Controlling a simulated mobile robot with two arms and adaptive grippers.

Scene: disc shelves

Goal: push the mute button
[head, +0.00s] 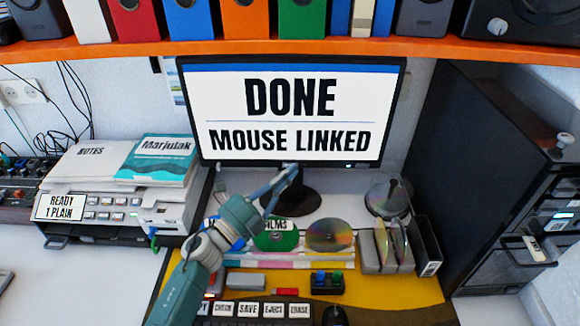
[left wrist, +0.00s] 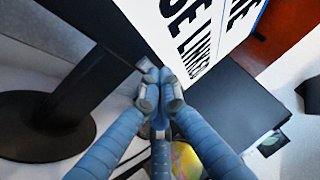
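No button marked mute is readable in either view. A monitor (head: 292,110) reads "DONE, MOUSE LINKED"; its screen edge also fills the top of the left wrist view (left wrist: 200,40). A row of labelled buttons (head: 262,310) at the front reads "CHECK", "SAVE", "EJECT" and "ERASE"; my left arm partly covers its left end. My left gripper (head: 291,170) is in front of the monitor's lower edge. In the left wrist view its fingertips (left wrist: 160,88) are together with nothing seen between them. My right gripper is not in view.
A green disc (head: 276,240) and a silver disc (head: 330,235) lie on the desk. A disc rack (head: 385,250) stands right of them. A printer (head: 130,208) with papers is at left, a black cabinet (head: 470,140) at right. An orange shelf (head: 300,48) with binders runs above.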

